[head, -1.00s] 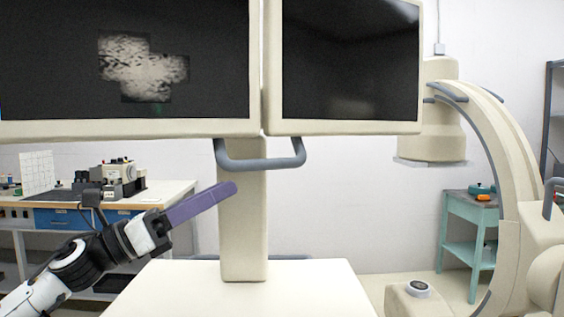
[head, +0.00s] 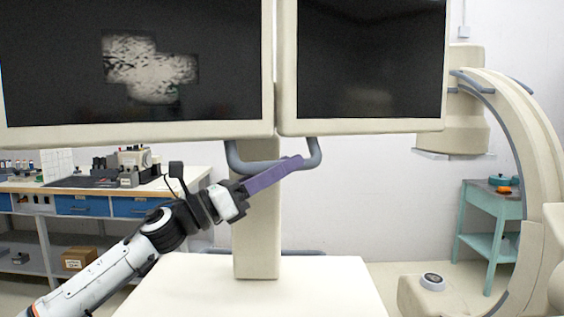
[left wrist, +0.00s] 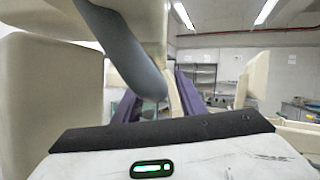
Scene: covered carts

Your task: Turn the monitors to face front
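Two cream-framed monitors with dark screens hang side by side, the left monitor (head: 150,60) showing a grey patchwork image and the right monitor (head: 370,60) blank. A grey U-shaped handle (head: 240,164) hangs under them, in front of the cream post (head: 257,230). My left gripper (head: 290,166), with purple fingers, reaches up across the handle, its tips near the handle's right bend. In the left wrist view the purple fingers (left wrist: 158,95) stand apart, with the grey handle (left wrist: 138,62) close in front of them, partly hiding them. I cannot tell whether they touch. My right gripper is out of view.
A cream cart top (head: 250,290) lies below the post. A workbench (head: 100,188) with equipment stands at the left. A C-shaped machine (head: 530,120) and a teal side table (head: 490,215) stand at the right. The floor between cart and side table is mostly free.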

